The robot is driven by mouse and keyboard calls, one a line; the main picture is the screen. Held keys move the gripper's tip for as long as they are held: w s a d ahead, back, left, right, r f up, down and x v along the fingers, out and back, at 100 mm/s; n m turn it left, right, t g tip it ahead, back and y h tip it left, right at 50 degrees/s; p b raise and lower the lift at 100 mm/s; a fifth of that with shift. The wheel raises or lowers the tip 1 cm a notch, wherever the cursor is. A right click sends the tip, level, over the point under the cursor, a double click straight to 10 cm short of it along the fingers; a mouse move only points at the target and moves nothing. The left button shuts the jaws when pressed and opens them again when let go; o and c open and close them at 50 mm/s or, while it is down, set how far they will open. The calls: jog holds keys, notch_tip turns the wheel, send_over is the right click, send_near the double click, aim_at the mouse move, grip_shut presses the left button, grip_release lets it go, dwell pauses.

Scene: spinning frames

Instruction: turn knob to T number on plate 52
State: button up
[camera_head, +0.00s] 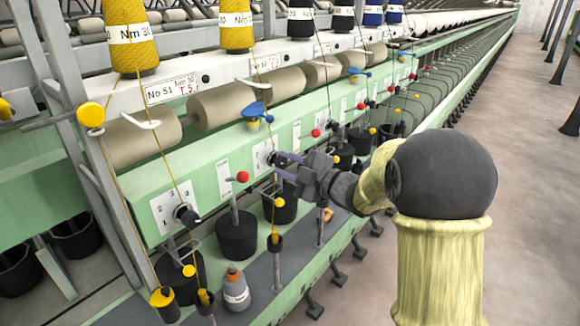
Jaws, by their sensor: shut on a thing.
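My gripper (279,160) reaches in from the right and is shut on a dark knob (272,158) on the green panel. The fingers partly hide this knob, and I cannot read where it points. A small white dial plate (261,156) sits behind it, its numbers too small to read. Above it on the white rail is a label plate (265,63) with a red mark; its text is too small to read for sure. The nearer label (172,86) reads "No 51, Nm 30, T.5". A second black knob (186,214) sits on the nearer dial plate (165,207), numbered 1, 2, 3.
Yellow yarn cones (128,35) stand on top, with beige rollers (220,105) below. A red ball lever (242,177), black cups (237,235) and a grey bottle (235,288) are near the arm. A grey upright post (75,130) stands left. The aisle floor (510,150) is clear.

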jog(key=o, duration=0.9)
jog(key=shift+a, duration=0.15)
jog(key=shift+o, duration=0.2)
jog(key=b+v, duration=0.3)
jog(key=v, duration=1.4)
jog(key=shift+d, duration=0.25)
jog(key=shift+s, duration=0.15)
